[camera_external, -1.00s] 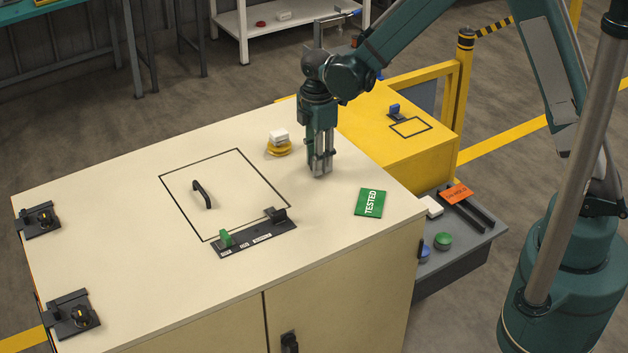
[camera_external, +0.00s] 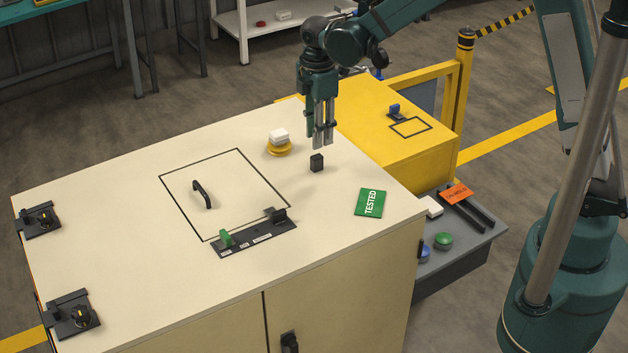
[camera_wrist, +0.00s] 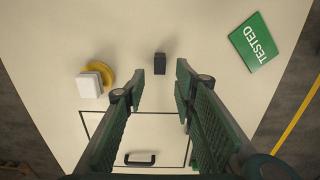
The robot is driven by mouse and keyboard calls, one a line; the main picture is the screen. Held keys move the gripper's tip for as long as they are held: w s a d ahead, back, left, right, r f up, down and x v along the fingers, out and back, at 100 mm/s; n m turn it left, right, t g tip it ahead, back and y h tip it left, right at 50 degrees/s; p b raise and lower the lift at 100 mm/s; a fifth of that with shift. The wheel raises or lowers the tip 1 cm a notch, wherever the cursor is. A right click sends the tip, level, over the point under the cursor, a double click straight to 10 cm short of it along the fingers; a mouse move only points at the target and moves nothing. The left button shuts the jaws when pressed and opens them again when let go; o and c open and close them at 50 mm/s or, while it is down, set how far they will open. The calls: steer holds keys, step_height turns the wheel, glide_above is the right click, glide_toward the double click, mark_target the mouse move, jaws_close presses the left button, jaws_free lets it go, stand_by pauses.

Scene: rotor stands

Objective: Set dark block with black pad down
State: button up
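The dark block (camera_external: 317,163) stands upright on the cream cabinet top (camera_external: 110,188), right of the outlined square. In the wrist view the block (camera_wrist: 160,63) lies ahead of and between the fingers, apart from both. No separate black pad can be told from the block's dark surfaces. My gripper (camera_external: 320,143) hangs above the block with a gap between them. In the wrist view my gripper (camera_wrist: 160,75) has its green fingers spread, with nothing between them.
A white block on a yellow round base (camera_external: 279,145) stands left of the dark block. A green TESTED card (camera_external: 370,202) lies to the right. A dark handle (camera_external: 202,194) and a rail with a green piece (camera_external: 254,239) are nearer the front left. A yellow box (camera_external: 375,135) adjoins behind.

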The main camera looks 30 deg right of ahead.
steer(key=shift+r, duration=1.6)
steer(key=s+d+r+m+t, duration=0.2)
steer(key=s+d+r+m, duration=0.25)
steer(key=d+r, duration=0.35)
steer(key=s+d+r+m+t, duration=0.1)
steer(key=s+d+r+m, duration=0.4)
steer(key=d, duration=0.5)
steer(key=s+d+r+m+t, duration=0.2)
steer(key=s+d+m+t, duration=0.2)
steer(key=s+d+m, duration=0.4)
steer(key=shift+s+d, duration=2.45)
steer(key=shift+s, duration=1.9)
steer(key=shift+m, duration=0.25)
